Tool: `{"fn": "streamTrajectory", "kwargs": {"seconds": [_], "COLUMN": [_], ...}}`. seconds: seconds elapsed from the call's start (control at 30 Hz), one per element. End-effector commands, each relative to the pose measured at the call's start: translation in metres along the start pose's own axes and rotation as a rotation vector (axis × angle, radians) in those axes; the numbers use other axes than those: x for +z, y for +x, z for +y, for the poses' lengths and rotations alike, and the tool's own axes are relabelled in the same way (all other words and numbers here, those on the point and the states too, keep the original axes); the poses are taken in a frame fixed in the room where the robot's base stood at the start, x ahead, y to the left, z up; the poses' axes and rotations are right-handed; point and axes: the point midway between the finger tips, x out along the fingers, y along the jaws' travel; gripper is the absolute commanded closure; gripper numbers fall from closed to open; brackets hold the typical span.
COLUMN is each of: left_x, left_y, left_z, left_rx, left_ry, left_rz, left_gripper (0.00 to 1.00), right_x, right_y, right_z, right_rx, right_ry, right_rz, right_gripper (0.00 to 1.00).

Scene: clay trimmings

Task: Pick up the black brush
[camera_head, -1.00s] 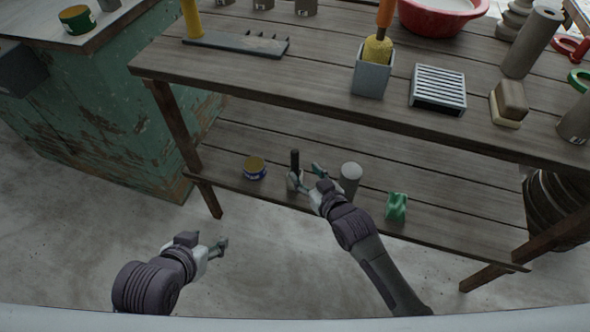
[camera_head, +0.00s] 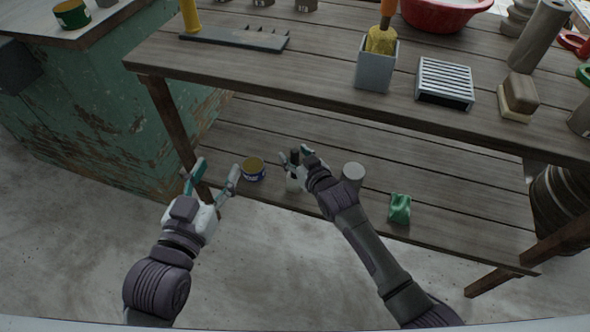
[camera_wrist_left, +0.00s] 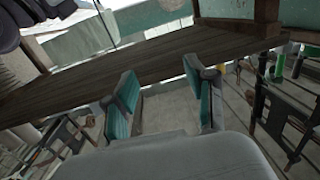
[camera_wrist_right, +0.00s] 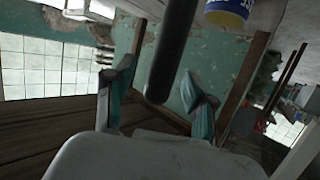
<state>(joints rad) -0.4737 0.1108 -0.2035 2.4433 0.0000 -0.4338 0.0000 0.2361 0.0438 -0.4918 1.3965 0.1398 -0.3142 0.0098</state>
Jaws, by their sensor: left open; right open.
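The black brush (camera_head: 295,156) stands on the lower shelf, its dark handle pointing up and a pale part below it. My right gripper (camera_head: 291,160) is open at the handle, partly covering it. In the right wrist view the black handle (camera_wrist_right: 172,45) comes down between the two open fingers (camera_wrist_right: 158,88), with no clear grip on it. My left gripper (camera_head: 216,172) is open and empty, in front of the shelf's left end. In the left wrist view its fingers (camera_wrist_left: 160,90) are apart with nothing between them.
On the lower shelf (camera_head: 450,228), a blue-and-yellow tin (camera_head: 253,169) is left of the brush; a grey cylinder (camera_head: 353,173) and a green object (camera_head: 399,208) are to the right. The upper tabletop (camera_head: 330,75) overhangs. A shelf leg (camera_head: 168,125) stands near my left gripper.

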Motion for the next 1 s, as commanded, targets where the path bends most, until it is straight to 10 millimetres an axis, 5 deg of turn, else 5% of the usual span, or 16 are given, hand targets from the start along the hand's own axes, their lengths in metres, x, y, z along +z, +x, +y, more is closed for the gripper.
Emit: {"fn": "streamTrajectory", "kwargs": {"seconds": [0.33, 0.67, 1.0], "left_x": [-0.0088, -0.0087, -0.009], "left_y": [0.0009, 0.0009, 0.0008], "left_z": [0.0012, 0.0012, 0.0013], "left_rx": [0.003, 0.003, 0.003], "left_ry": [-0.001, -0.001, -0.001], "left_rz": [0.049, 0.048, 0.046], "left_gripper": [0.44, 0.44, 0.44], "right_x": [0.0001, 0.0002, -0.0009], "right_y": [0.0041, 0.0039, 0.0036], "right_z": [0.0, 0.0002, 0.0002], "right_rx": [0.0, 0.0, 0.0], "right_ry": [-0.001, -0.001, -0.001], "right_rz": [-0.001, -0.001, 0.0], "right_gripper": [0.45, 0.98, 1.0]}}
